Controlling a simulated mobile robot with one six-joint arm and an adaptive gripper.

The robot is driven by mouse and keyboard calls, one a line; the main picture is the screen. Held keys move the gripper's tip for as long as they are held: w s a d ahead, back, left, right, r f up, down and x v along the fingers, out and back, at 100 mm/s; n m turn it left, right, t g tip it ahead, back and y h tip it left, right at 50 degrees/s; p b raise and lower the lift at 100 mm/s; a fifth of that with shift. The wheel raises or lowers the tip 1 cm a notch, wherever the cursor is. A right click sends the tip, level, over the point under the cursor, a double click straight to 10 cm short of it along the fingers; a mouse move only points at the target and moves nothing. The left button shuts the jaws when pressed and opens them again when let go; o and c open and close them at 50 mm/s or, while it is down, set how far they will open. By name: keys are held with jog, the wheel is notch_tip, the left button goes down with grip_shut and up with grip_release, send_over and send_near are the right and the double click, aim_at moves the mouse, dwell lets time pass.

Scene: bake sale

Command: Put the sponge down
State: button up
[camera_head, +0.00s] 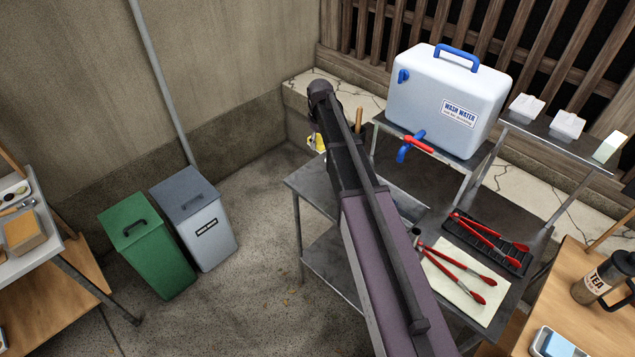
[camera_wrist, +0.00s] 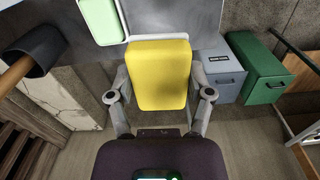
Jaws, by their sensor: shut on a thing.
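The yellow sponge (camera_wrist: 158,75) is between the two fingers of my gripper (camera_wrist: 159,92) in the wrist view, and the gripper is shut on it. In the head view only a small yellow piece of the sponge (camera_head: 316,142) shows past the end of my arm, and my arm hides most of the gripper. The sponge is near the far left corner of the grey metal table (camera_head: 310,183). The wrist view shows the table surface (camera_wrist: 200,16) behind the sponge. I cannot tell whether the sponge touches it.
Red tongs (camera_head: 455,275), a black rack (camera_head: 505,258) and a wash water tank (camera_head: 445,95) are right of my arm. Green (camera_head: 148,240) and grey bins (camera_head: 205,235) stand left.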

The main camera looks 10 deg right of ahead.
jog(key=s+a+f+b, duration=0.2)
jog(key=s+f+b, duration=0.2)
jog(key=s, duration=0.5)
jog(key=s+a+f+b, duration=0.1)
jog(key=s+f+b, duration=0.3)
jog(key=s, duration=0.4)
jog(key=shift+s+a+f+n, duration=0.4)
jog(key=shift+f, duration=0.1)
jog(key=shift+w, duration=0.1)
jog(key=b, duration=0.2)
send_over(319, 181)
jog(key=s, duration=0.1)
jog(key=shift+a+f, duration=0.2)
jog(key=shift+f, duration=0.45)
jog(key=shift+w+d, duration=0.1)
jog(key=shift+w, duration=0.25)
jog(key=shift+w+f+b, duration=0.15)
jog(key=shift+f+b, duration=0.25)
jog(key=shift+f, duration=0.15)
jog(key=shift+w+f+b, duration=0.15)
jog(key=shift+f+b, duration=0.25)
jog(key=shift+f, duration=0.1)
jog(key=shift+f+b, duration=0.8)
jog(key=shift+b, duration=0.05)
jog(key=shift+f, duration=0.2)
